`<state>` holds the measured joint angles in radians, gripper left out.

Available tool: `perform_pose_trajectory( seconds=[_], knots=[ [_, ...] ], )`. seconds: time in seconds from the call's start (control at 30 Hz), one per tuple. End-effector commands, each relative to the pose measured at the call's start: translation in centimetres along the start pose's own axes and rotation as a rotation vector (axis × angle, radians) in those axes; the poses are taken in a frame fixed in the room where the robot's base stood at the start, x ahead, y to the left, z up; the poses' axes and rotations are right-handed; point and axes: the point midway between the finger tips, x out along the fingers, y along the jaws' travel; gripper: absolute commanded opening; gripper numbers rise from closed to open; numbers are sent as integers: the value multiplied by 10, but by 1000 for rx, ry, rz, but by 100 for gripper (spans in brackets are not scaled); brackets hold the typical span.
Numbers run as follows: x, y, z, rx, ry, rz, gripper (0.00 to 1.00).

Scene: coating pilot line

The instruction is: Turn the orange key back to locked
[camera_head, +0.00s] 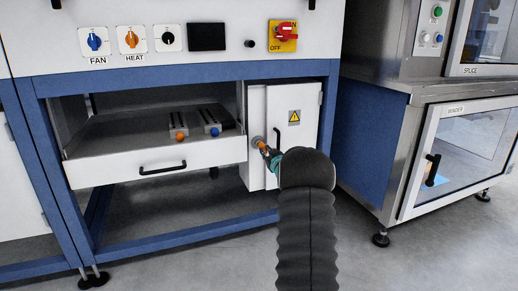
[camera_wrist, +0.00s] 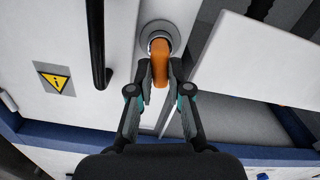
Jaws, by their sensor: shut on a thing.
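In the head view the key (camera_head: 262,145) shows as a small orange piece at the lock, in front of my gripper (camera_head: 267,152); my dark arm hides part of the door below.
The cabinet door has a black handle (camera_head: 277,138) and a yellow warning sign (camera_head: 294,117). To its left, an open white drawer (camera_head: 120,170) holds rods with an orange ball (camera_head: 180,136) and a blue ball (camera_head: 215,131). A red switch (camera_head: 286,32) is above.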

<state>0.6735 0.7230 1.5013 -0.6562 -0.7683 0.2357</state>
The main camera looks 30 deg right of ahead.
Motion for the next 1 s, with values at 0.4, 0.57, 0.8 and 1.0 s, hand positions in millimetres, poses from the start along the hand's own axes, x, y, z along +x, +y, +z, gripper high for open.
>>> perform_pose_trajectory(
  seconds=[0.4, 0.57, 0.8, 1.0],
  knots=[
    [0, 1, 0, -458, 0, 1, 0],
    [0, 1, 0, -547, 0, 1, 0],
    [0, 1, 0, -555, 0, 1, 0],
    [0, 1, -1, -644, 0, 2, 0]
  ],
)
